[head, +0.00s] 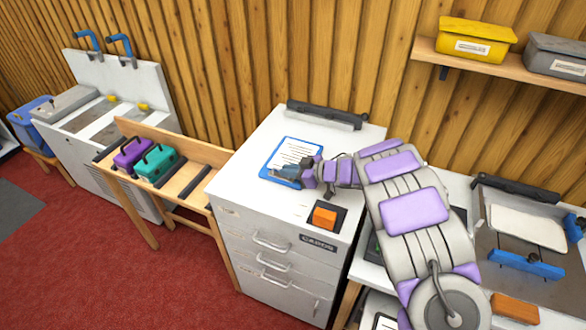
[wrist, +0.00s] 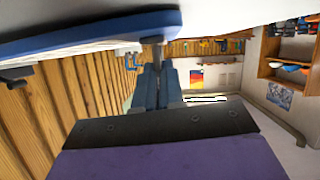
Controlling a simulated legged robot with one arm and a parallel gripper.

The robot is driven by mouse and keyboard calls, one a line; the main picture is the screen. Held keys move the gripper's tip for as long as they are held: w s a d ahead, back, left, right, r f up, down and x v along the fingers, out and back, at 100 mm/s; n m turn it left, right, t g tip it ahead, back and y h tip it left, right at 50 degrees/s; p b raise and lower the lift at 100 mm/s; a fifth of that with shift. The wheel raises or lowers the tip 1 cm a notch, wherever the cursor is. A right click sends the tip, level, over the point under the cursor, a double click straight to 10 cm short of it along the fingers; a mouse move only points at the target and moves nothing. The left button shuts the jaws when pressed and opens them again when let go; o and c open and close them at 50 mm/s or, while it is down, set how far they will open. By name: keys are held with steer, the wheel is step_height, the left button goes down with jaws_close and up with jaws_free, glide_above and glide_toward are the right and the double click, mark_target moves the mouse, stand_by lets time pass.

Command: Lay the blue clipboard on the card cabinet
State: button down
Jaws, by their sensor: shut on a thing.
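The blue clipboard (head: 287,153), with a white printed sheet on it, is over the top of the grey-white card cabinet (head: 258,195), lying about flat, left of the middle. Its blue edge also shows in the wrist view (wrist: 90,38), close against the pale cabinet top; I cannot tell whether it fully rests there. My gripper (head: 290,171) reaches in from the right and is shut on the clipboard's near right edge. In the wrist view, the closed fingers (wrist: 152,60) meet that edge.
An orange block (head: 324,217) on a dark pad sits at the cabinet top's front right. A black bar (head: 327,114) lies along its back edge. A wooden bench (head: 193,186) with purple and teal cases stands left. A wall shelf (head: 490,65) hangs at upper right.

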steer(key=c, duration=1.5)
jaws_free()
steer(key=shift+s+a+f, duration=0.1)
steer(key=shift+a+f, duration=0.05)
steer(key=shift+a, duration=0.6)
steer(key=shift+o, duration=1.3)
steer(key=shift+d, duration=0.8)
steer(key=shift+r+b, duration=0.4)
steer(key=shift+r, duration=0.05)
steer(key=p+v, duration=0.3)
steer(key=v, duration=0.8)
steer(key=shift+r, duration=0.45)
